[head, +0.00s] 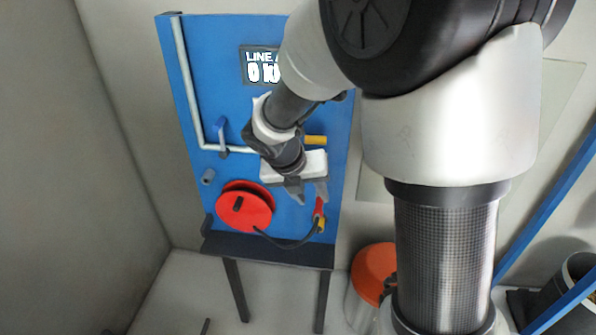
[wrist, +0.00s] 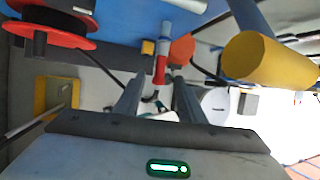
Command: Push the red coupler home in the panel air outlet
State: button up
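The red coupler (head: 319,207) is at the lower right of the blue panel, with a yellow part just below it. My gripper (head: 307,199) is in front of the panel, with its fingers spread just above and left of the coupler. In the wrist view the red coupler (wrist: 160,70) appears beyond the gap between my fingertips (wrist: 158,82), with visible space on both sides. A pale piece shows at its far end. I cannot clearly make out the air outlet or how deep the coupler sits.
A red hose reel (head: 244,208) is on the panel (head: 228,65), left of the coupler, and a black hose (head: 290,246) runs from it. A dark shelf (head: 268,251) lies below. A yellow cylinder (wrist: 256,62) stands out at right in the wrist view. An orange-lidded bucket (head: 372,268) is on the floor.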

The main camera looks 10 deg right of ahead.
jog(key=v, duration=1.2)
jog(key=shift+a+r, duration=0.2)
jog(key=shift+r, duration=0.15)
jog(key=shift+s, duration=0.1)
jog(key=s+d+r+m+y, duration=0.1)
jog(key=s+m, duration=0.4)
jog(key=m, duration=0.6)
jog(key=s+d+r+m+t+y, duration=0.1)
jog(key=s+d+m, duration=0.2)
jog(key=s+m, duration=0.3)
jog(key=s+d+r+m+t+y, duration=0.1)
jog(key=s+m, duration=0.4)
jog(key=m, duration=1)
jog(key=shift+s+d+r+m+y, duration=0.35)
jog(key=shift+d+r+m+y, duration=0.1)
jog(key=shift+y, duration=0.15)
